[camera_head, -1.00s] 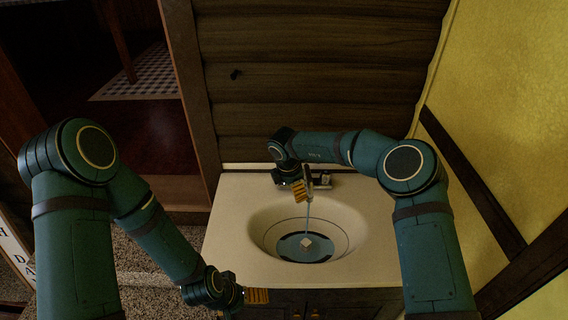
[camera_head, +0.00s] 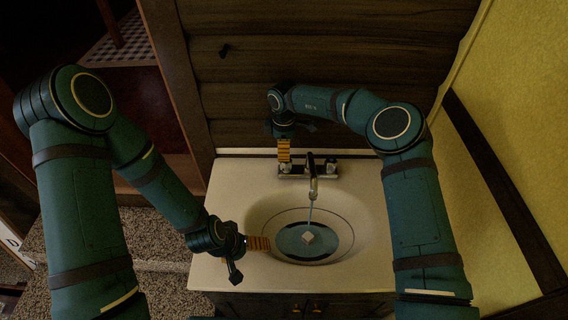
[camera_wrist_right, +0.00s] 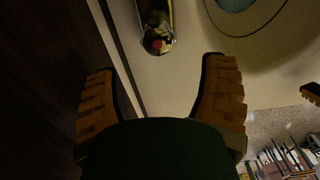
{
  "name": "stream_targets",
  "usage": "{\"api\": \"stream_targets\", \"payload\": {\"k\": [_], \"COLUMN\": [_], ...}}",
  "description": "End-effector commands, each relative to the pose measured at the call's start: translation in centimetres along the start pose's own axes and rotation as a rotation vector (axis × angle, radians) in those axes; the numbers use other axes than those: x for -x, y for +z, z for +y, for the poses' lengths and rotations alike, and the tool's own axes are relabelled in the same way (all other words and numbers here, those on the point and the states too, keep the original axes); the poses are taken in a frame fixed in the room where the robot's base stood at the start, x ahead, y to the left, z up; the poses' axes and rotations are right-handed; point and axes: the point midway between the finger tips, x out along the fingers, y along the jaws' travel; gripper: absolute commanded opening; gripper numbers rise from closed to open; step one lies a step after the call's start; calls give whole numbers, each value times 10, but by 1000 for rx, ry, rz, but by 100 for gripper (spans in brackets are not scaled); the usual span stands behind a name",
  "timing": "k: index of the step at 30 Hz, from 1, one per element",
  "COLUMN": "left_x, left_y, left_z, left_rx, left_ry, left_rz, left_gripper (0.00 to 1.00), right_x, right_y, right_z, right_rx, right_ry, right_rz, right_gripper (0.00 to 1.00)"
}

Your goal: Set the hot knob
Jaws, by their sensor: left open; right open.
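The hot knob (camera_wrist_right: 157,44) has a red mark and shows ahead of my right fingers in the right wrist view. It is a small metal knob at the left end of the faucet in the head view (camera_head: 286,170). My right gripper (camera_head: 284,158) is open and hangs just above and behind that knob, its orange fingers pointing down. In the right wrist view (camera_wrist_right: 157,64) its fingers are wide apart with nothing between them. My left gripper (camera_head: 266,243) is open over the left rim of the basin, apart from the faucet.
Another knob (camera_head: 331,168) stands at the right. A wooden wall (camera_head: 350,60) rises behind the counter (camera_head: 225,190).

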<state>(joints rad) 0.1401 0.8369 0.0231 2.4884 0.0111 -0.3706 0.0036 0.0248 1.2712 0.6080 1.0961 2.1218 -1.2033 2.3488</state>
Motion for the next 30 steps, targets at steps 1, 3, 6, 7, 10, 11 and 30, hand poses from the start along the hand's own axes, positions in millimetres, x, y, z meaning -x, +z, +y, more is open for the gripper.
{"api": "stream_targets", "payload": {"k": [1,3,6,7,10,11,30], "left_x": [-1,-2,-3,-4,-5,-5,-6], "left_y": [0,0,0,0,0,0,0], "left_z": [0,-1,-1,-1,-2,-2,-2], "left_rx": [0,0,0,0,0,0,0], "left_ry": [0,-1,-1,-1,-1,-1,-1], "left_rz": [0,0,1,0,1,0,1], "left_gripper": [92,92,92,92,92,92,92], "right_x": [-12,-26,-44,-50,-65,-68,-86], "right_y": [0,0,0,0,0,0,0], "right_z": [-1,0,0,0,0,0,0], "right_rx": [-1,-1,-1,-1,0,0,0], "right_ry": [-3,-2,-2,-1,-1,-1,1], "right_rz": [-1,0,0,1,-1,-1,0], "right_gripper": [71,71,71,71,71,71,38]}}
